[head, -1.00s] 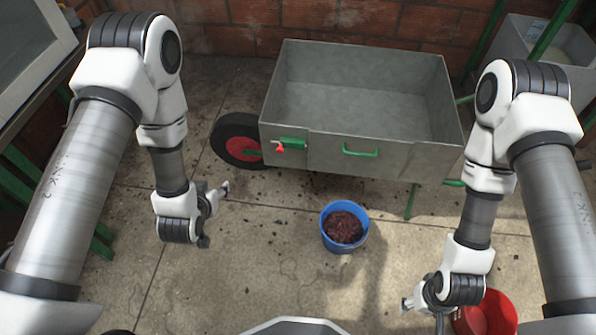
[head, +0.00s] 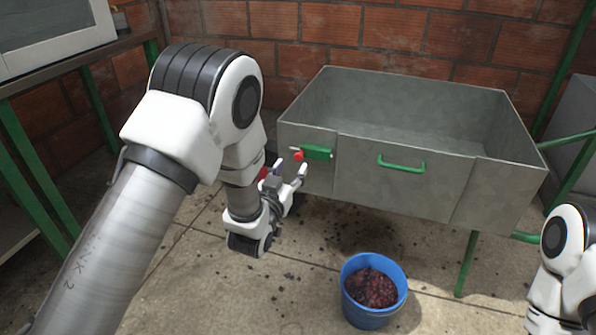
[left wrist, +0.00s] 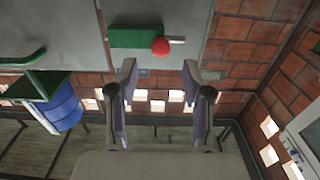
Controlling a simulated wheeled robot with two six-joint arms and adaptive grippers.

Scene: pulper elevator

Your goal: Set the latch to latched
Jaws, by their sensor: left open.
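The latch (head: 318,152) is a green body on the front wall of the grey metal cart, near its left end, with a red knob (head: 298,156) at its left side. In the left wrist view the green latch (left wrist: 132,37) shows with the red knob (left wrist: 160,47) and a short silver bolt end beside it. My left gripper (head: 286,173) is open and empty, just below and left of the knob, fingers pointing towards the cart. In the left wrist view its spread fingers (left wrist: 160,75) are apart from the knob. My right gripper is out of view.
The cart (head: 435,185) has a green handle (head: 401,164) right of the latch. A blue bucket (head: 352,306) of dark red pulp stands on the floor in front. A bench (head: 70,58) is at the left, brick walls behind.

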